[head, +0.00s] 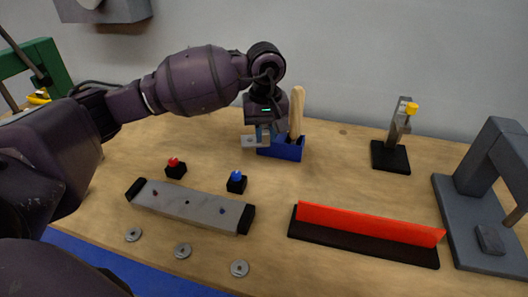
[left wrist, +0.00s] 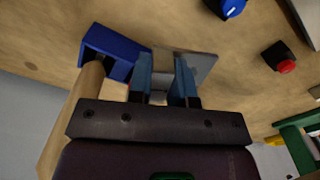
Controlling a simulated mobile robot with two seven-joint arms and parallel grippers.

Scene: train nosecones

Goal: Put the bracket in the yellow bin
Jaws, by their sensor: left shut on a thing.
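My left gripper (head: 264,133) is near the back of the table, pointing down, beside the blue holder. In the left wrist view its blue fingers (left wrist: 165,72) are shut on a grey metal bracket (left wrist: 203,62). The bracket's light plate also shows in the head view (head: 250,142), sticking out to the left of the fingers. Part of it is hidden by the fingers. I cannot make out a yellow bin in either view; only a small yellow thing (head: 39,97) shows at the far left. My right gripper is not in view.
A blue holder (head: 285,150) with a wooden handle (head: 297,108) stands close to the gripper. Red (head: 175,168) and blue (head: 237,182) knobs, a grey bar (head: 190,203), a red strip (head: 365,224), a clamp (head: 392,154) and a grey press (head: 480,215) stand around.

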